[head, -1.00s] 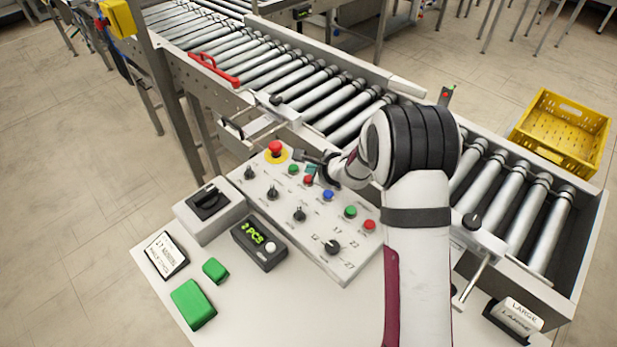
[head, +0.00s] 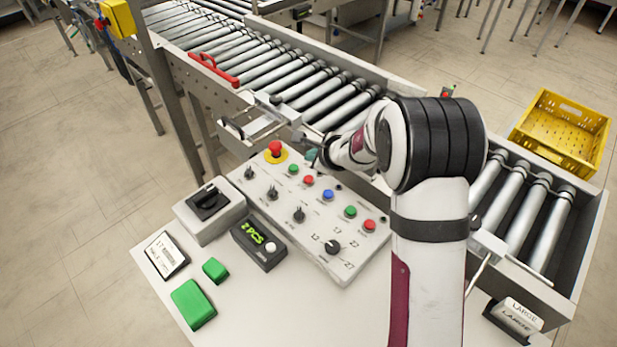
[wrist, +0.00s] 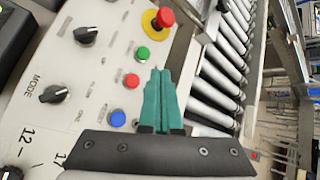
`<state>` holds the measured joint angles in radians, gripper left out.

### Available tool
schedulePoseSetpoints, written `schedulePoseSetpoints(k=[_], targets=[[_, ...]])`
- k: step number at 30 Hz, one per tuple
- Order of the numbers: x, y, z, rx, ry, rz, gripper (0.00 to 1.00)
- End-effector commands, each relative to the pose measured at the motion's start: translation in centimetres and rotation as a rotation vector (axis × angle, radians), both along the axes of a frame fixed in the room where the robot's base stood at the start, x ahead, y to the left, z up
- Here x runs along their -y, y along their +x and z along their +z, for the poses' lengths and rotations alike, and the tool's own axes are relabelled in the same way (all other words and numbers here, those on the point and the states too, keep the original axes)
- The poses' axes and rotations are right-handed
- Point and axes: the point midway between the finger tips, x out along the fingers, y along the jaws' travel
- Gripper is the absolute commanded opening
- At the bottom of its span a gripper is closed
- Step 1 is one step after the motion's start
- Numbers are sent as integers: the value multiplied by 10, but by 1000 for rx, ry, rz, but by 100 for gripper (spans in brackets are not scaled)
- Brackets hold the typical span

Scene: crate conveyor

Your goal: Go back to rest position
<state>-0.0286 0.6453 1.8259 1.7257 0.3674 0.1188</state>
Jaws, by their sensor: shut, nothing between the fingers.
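My gripper (head: 312,157) is above the back edge of the control panel, near the conveyor side, apart from the buttons. In the wrist view its teal fingers (wrist: 160,98) are shut together with nothing between them. The light grey control panel (head: 318,258) carries a red emergency stop (head: 275,148) on a yellow ring, green, red and blue buttons and several black knobs. In the wrist view the emergency stop (wrist: 164,17) lies beyond the fingertips, and the green button (wrist: 142,53) and red button (wrist: 131,81) lie left of them.
The roller conveyor (head: 290,85) runs behind the panel, with a red handle (head: 213,70) on its near rail. A yellow crate (head: 562,130) stands at the right.

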Motion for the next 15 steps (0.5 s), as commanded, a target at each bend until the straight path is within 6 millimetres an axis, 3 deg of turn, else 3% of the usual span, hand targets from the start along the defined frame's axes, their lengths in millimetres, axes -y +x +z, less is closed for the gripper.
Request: schedulePoseSetpoints(k=[7, 10, 11, 13, 14, 15], targets=[[-1, -1, 1, 2, -1, 6, 0], [-12, -16, 30, 46, -19, 115, 0], [-19, -27, 47, 70, -32, 186, 0], [-38, -76, 88, 122, -86, 413, 0], [-44, -105, 102, 131, -118, 524, 0], [-49, -147, 114, 133, -169, 669, 0]])
